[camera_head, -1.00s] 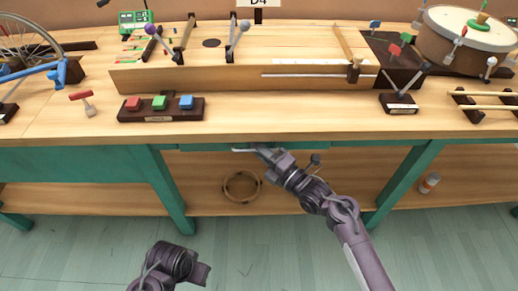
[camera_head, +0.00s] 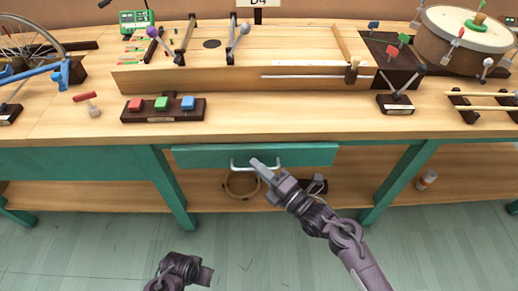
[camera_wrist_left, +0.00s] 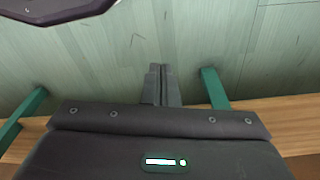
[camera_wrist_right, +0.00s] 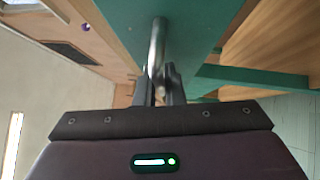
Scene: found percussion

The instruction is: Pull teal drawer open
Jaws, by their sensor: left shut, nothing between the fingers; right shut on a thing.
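The teal drawer (camera_head: 215,157) is under the front edge of the workbench, its front panel standing out from the bench. A pale metal bar handle (camera_head: 236,166) is on its front. My right gripper (camera_head: 256,164) is shut on the handle; the right wrist view shows the bar (camera_wrist_right: 157,48) between the fingers (camera_wrist_right: 159,80). The inside of the drawer is hidden. My left gripper (camera_wrist_left: 160,72) is shut and empty, pointing over the floor; in the head view only my left arm shows low down.
The bench top (camera_head: 270,120) carries a block with three coloured buttons (camera_head: 162,108), a red-handled tool (camera_head: 89,102) and a drum (camera_head: 468,30). Teal legs (camera_head: 173,190) flank the drawer. A wooden ring (camera_head: 241,186) lies on the lower shelf. The floor in front is clear.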

